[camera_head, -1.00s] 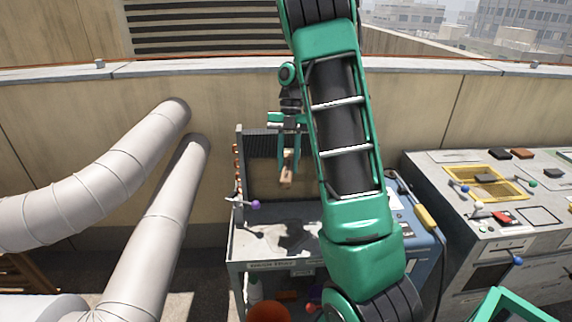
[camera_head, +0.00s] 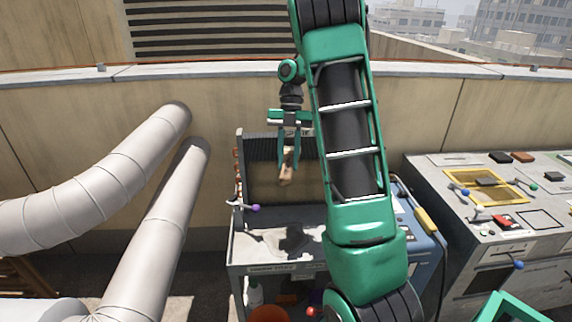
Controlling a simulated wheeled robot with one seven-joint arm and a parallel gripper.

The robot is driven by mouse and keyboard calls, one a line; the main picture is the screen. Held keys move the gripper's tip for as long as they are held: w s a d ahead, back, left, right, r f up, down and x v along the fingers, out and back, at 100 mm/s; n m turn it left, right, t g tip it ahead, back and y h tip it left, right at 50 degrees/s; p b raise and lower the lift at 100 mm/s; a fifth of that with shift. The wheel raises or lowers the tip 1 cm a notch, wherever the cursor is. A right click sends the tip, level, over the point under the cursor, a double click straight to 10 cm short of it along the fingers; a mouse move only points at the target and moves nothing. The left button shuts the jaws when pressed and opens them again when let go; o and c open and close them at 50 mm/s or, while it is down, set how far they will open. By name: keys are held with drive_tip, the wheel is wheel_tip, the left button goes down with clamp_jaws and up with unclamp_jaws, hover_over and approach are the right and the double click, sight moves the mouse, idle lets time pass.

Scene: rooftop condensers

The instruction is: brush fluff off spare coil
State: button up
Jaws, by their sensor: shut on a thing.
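The spare coil (camera_head: 262,186) stands upright on a grey cart (camera_head: 258,250) against the wall. Its upper part shows dark fins, and most of its face below looks tan, as if covered with fluff. Copper bends show on its left edge. My gripper (camera_head: 288,160) points down in front of the coil, shut on a small tan brush (camera_head: 286,178). The brush is at the coil's face; I cannot tell whether it touches. My arm hides the coil's right part.
Two pale ducts (camera_head: 172,190) rise at the left of the cart. A purple-knobbed lever (camera_head: 254,208) sits at the coil's lower left. A grey bench (camera_head: 480,215) with small parts stands at the right. An orange bucket (camera_head: 268,314) is below the cart.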

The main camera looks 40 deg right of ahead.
drive_tip(key=shift+r, duration=0.15)
drive_tip(key=shift+f, duration=2.2)
drive_tip(key=shift+r, duration=2.2)
idle(2.9)
drive_tip(key=shift+s, duration=0.15)
drive_tip(key=shift+s+a, duration=0.45)
drive_tip(key=shift+s, duration=0.2)
